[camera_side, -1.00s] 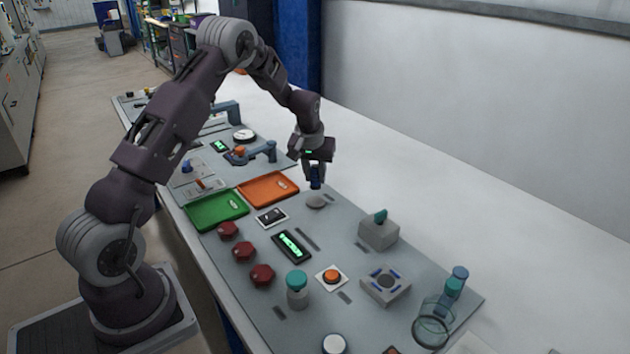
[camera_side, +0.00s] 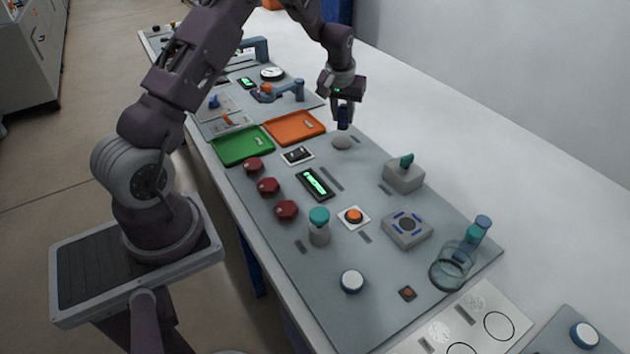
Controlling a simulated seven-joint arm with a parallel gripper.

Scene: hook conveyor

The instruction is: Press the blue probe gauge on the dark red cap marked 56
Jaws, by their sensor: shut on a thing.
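My gripper (camera_side: 344,104) is shut on the blue probe gauge (camera_side: 343,118), which points down over a round grey stand (camera_side: 342,143) near the back edge of the panel. The gauge looks upright and close above the stand; I cannot tell whether they touch. Three dark red caps sit in a row at the panel's front left: the far cap (camera_side: 252,165), the middle cap (camera_side: 268,187) and the near cap (camera_side: 286,210). Their numbers are too small to read, so I cannot tell which is 56. My gripper is away from all three.
A green tray (camera_side: 228,157) and an orange tray (camera_side: 279,137) lie beyond the caps. A lit green display (camera_side: 314,184) lies between the caps and the back edge. A teal-topped jar (camera_side: 319,235) and an orange button (camera_side: 354,215) stand nearer. A grey block (camera_side: 404,180) stands at right.

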